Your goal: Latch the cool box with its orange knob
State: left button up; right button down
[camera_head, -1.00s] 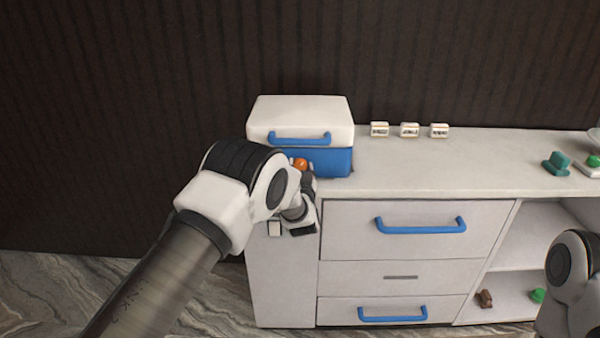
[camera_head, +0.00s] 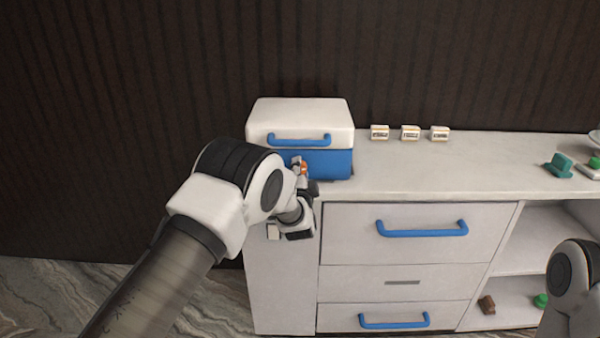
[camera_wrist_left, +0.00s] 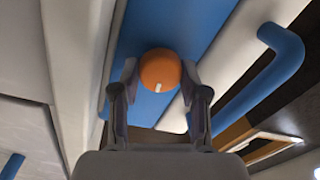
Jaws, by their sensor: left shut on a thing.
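The cool box (camera_head: 330,165) has a blue body and a white lid (camera_head: 300,113) with a blue handle (camera_head: 299,140); the lid is down. It stands at the left end of the counter. The orange knob (camera_wrist_left: 160,71) is on the blue front and has a small white mark at its lower middle. My left gripper (camera_head: 301,170) is at the front of the box, shut on the knob. In the left wrist view its two fingers (camera_wrist_left: 161,78) sit on either side of the knob. In the head view the gripper partly hides the knob.
Teal (camera_head: 559,165) and green (camera_head: 595,163) items lie at the right. Drawers with blue handles (camera_head: 422,229) are below. My right arm shows at lower right.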

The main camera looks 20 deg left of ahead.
pick_arm(q)
jog(key=shift+m, duration=1)
jog(key=o, duration=1.1)
jog(key=shift+o, duration=0.2)
jog(key=v, duration=1.2)
jog(key=shift+a, duration=0.1)
